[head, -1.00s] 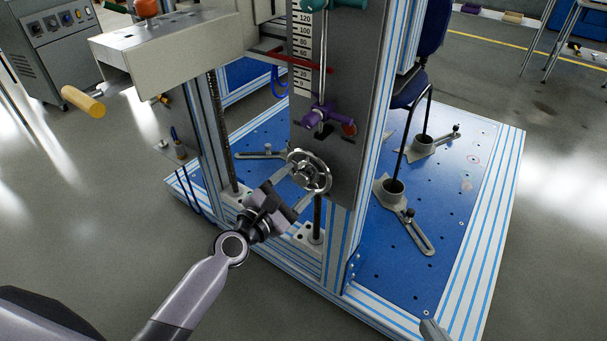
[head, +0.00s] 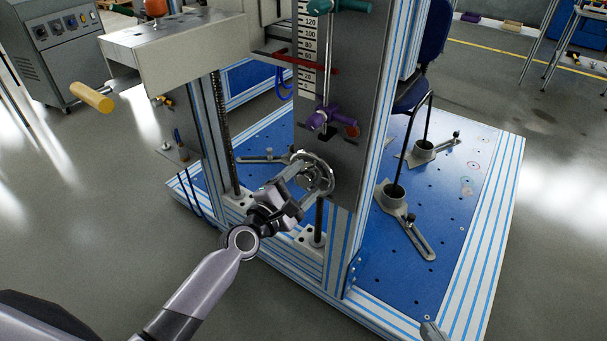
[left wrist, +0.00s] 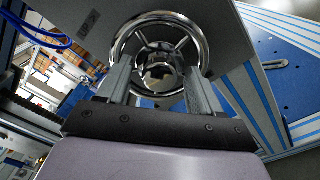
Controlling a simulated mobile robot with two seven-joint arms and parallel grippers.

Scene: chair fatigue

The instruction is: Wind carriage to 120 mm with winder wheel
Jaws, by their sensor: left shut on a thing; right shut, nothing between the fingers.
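The winder wheel (head: 325,160) is a chrome handwheel with spokes, low on the grey panel of the test frame. My left gripper (head: 308,184) has its fingers on the wheel, one on either side of the hub. In the left wrist view the wheel's rim (left wrist: 155,17) rises beyond the two fingers (left wrist: 160,85). A vertical scale (head: 309,35) is on the panel above, with 120 near its visible top. A red pointer (head: 306,62) crosses the scale below 120; its exact reading is too small to tell. My right gripper (head: 432,330) shows only as a grey tip at the bottom edge, away from the wheel.
A purple clamp (head: 322,117) and a green one (head: 345,6) sit on the panel above the wheel. A pale box (head: 180,55) with a yellow handle (head: 92,97) juts out left. The blue base plate (head: 450,215) carries slotted clamps and chair legs.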

